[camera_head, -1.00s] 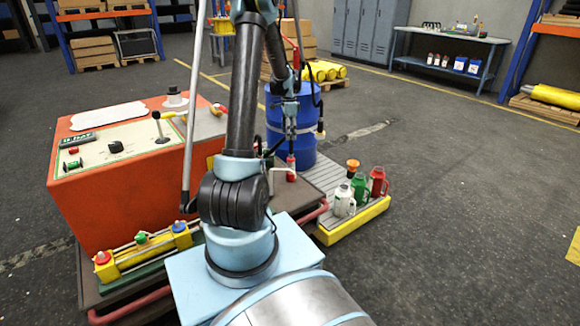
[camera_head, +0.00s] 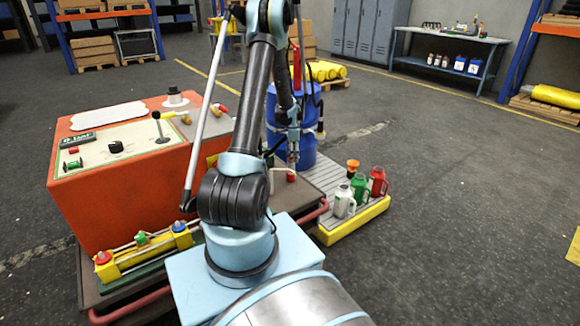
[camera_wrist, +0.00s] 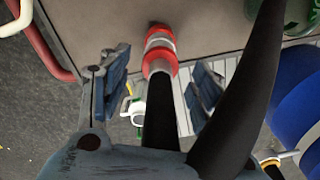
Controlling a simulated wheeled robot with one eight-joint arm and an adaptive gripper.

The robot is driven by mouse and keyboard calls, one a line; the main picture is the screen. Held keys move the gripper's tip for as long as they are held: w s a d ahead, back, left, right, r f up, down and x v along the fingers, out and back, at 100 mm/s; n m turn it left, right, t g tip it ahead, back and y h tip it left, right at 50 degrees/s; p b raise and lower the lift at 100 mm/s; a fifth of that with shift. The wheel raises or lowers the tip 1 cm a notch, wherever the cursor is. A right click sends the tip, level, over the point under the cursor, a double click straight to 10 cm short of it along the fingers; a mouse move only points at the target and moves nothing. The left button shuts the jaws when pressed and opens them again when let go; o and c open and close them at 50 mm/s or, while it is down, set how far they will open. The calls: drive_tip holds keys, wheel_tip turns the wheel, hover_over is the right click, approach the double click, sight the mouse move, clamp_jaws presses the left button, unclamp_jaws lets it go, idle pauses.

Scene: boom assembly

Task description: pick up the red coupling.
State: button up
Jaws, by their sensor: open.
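The red coupling (camera_wrist: 158,50) stands on the brown cart top in the wrist view, with a pale band around its middle and a black hose-like length running from it toward the camera. In the head view its red lower part (camera_head: 291,177) shows just below my gripper (camera_head: 292,159); its upper part is hidden by the fingers. In the wrist view my gripper (camera_wrist: 162,77) is open, one finger on each side of the coupling's line, with visible gaps. The coupling's red end appears a little beyond the fingertips. I see no contact.
An orange console (camera_head: 120,205) stands left on the cart. A blue drum (camera_head: 307,140) is close behind my gripper. White (camera_head: 343,203), green (camera_head: 359,187) and red (camera_head: 378,182) jugs stand on a yellow-edged grated platform (camera_head: 355,221) at right.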

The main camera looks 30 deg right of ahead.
sight(291, 165)
drive_tip(key=shift+w+a+f, duration=0.1)
drive_tip(key=shift+a+f, duration=0.05)
drive_tip(key=shift+f, duration=1.4)
drive_tip(key=shift+a+f, duration=0.15)
drive_tip(key=shift+f, duration=1.35)
drive_tip(key=shift+c, duration=0.6)
clamp_jaws()
